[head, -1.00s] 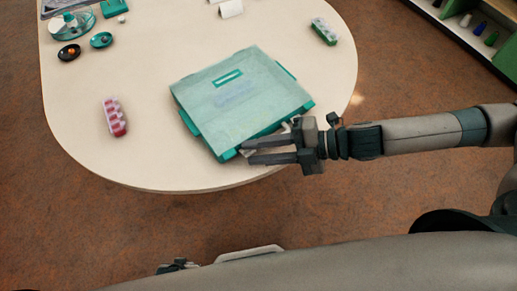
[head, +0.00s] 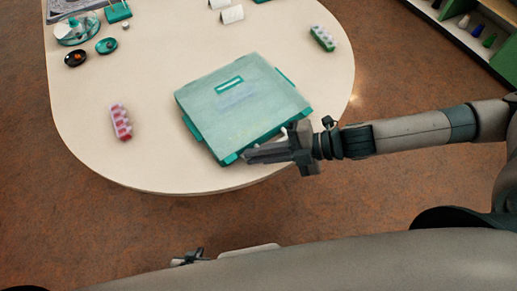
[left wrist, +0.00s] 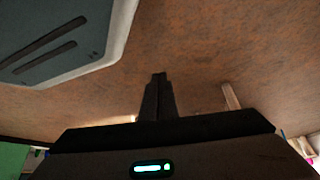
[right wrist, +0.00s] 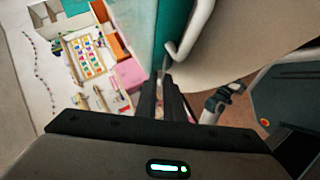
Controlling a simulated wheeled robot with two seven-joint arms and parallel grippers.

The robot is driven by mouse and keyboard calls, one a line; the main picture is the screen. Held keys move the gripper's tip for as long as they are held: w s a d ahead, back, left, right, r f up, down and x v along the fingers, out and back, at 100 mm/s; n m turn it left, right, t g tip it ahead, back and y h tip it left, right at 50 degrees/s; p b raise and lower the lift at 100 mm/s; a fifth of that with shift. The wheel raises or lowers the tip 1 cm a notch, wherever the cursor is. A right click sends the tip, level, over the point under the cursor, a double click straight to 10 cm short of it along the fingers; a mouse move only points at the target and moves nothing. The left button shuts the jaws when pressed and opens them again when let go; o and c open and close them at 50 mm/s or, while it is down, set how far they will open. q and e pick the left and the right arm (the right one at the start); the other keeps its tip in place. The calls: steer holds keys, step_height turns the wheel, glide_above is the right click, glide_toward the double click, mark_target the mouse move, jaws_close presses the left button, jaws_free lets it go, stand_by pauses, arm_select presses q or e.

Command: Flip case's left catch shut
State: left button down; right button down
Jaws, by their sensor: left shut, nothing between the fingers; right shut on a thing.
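The teal case (head: 208,108) lies closed on the table, turned at an angle, with a pale green lid. A teal catch tab (head: 230,158) shows at the left of its front edge. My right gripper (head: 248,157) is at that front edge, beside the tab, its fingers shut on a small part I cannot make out. In the right wrist view, the fingertips (right wrist: 167,82) meet just below the case's teal side (right wrist: 170,22) and a white handle-like loop (right wrist: 190,35). My left gripper (head: 192,256) is low, off the table; in the left wrist view its fingers (left wrist: 158,82) are shut and empty above the floor.
A pink-and-white box (head: 121,122) lies left of the case and a green-and-white one (head: 322,38) at the far right.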

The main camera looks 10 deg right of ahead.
steer(key=shift+r+p, duration=0.3)
steer(key=shift+p, duration=0.7)
steer(key=p, duration=0.2)
steer(key=m+g+h+p, duration=0.1)
steer(key=p, duration=0.2)
steer(key=shift+w+a, duration=0.15)
steer(key=shift+w, duration=0.1)
arm_select(q)
steer(key=s+a+f+g, duration=0.2)
steer(key=s+a, duration=0.2)
steer(key=s, duration=1)
steer(key=shift+g+y, duration=0.3)
steer(key=shift+y, duration=0.1)
steer(key=shift+f, duration=0.1)
arm_select(e)
steer(key=c, duration=1.8)
jaws_free()
steer(key=shift+c, duration=0.2)
